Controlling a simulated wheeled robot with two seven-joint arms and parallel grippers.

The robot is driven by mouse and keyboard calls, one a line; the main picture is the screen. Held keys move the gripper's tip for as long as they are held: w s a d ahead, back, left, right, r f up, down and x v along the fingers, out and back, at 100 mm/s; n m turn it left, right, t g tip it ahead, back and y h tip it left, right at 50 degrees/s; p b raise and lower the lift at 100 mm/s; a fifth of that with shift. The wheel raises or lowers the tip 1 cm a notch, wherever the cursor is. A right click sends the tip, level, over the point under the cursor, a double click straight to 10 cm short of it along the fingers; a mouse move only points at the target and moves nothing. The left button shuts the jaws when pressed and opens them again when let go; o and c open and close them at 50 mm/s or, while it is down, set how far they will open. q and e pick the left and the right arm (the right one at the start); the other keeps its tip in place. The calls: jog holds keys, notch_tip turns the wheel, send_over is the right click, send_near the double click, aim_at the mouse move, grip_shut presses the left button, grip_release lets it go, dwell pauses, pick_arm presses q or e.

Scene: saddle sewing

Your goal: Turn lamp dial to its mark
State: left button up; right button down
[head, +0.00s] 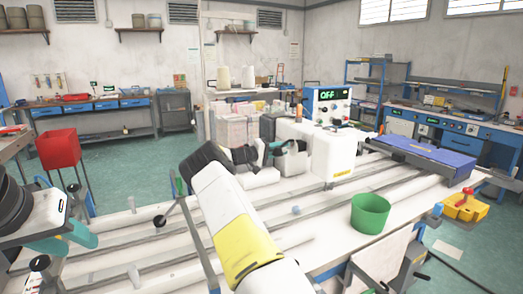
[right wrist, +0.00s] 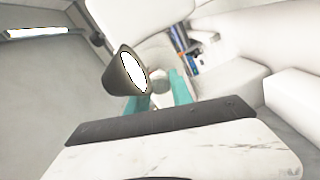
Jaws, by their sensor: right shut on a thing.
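The white sewing machine (head: 333,150) stands at the middle of the table. My right gripper (head: 277,147) reaches its left side in the head view. In the right wrist view its teal fingers (right wrist: 160,92) are shut on a small pale round knob (right wrist: 158,79), which looks like the lamp dial; no mark on it can be made out. A dark cone-shaped lamp (right wrist: 127,74) with a bright white face is close beside the fingers. My left gripper (head: 75,238) is at the far left, away from the machine; its jaw opening cannot be made out.
A control box (head: 328,104) reading OFF stands behind the machine. A green bucket (head: 370,214) is on the table at right, and a blue case (head: 428,152) lies beyond it. A red bin (head: 57,148) stands at left. Rails cross the table's left part.

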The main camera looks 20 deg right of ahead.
jog(key=shift+f+m, duration=0.1)
jog(key=shift+m, duration=0.5)
jog(key=c, duration=1.1)
grip_release()
